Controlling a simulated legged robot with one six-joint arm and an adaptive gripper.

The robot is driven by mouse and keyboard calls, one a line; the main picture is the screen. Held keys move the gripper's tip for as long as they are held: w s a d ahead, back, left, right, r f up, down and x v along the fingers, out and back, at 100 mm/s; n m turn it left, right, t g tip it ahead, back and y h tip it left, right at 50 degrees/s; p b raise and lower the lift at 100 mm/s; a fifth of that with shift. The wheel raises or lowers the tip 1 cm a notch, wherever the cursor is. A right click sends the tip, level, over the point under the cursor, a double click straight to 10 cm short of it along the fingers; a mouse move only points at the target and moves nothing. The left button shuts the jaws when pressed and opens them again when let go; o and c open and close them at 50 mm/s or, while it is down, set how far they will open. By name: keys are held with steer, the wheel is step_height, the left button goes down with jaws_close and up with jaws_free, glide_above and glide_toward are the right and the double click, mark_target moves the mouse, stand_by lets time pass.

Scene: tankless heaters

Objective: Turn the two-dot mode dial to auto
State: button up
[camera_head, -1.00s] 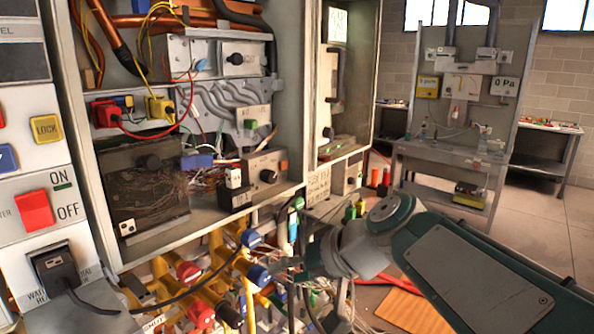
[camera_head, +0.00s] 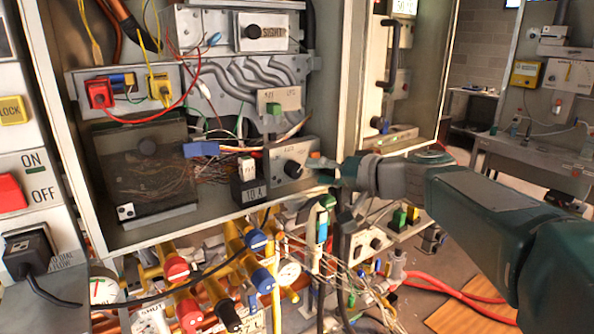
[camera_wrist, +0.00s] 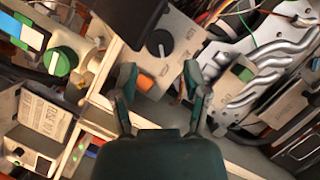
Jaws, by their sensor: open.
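A grey control box (camera_head: 280,152) with a black round dial (camera_head: 293,168) sits low in the open cabinet. In the wrist view the dial (camera_wrist: 158,43) has a pale pointer line and small lettering beside it, too small to read. An orange button (camera_wrist: 145,82) is on the same box. My gripper (camera_head: 328,170) is just right of this box. In the wrist view my gripper (camera_wrist: 158,78) is open and empty, its fingers either side of the orange button, with the dial beyond the tips.
A black block marked 10 A (camera_head: 252,192) stands just left of the box. Loose wires and a blue connector (camera_head: 201,149) lie nearby. Pipes with red and blue valve caps (camera_head: 256,240) crowd the space below. A green knob (camera_wrist: 60,61) shows at the wrist view's left.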

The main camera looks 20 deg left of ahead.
mark_target(299, 171)
steer(key=x, duration=0.6)
steer(key=shift+w+a, duration=0.1)
steer(key=shift+a, duration=0.05)
jaws_close()
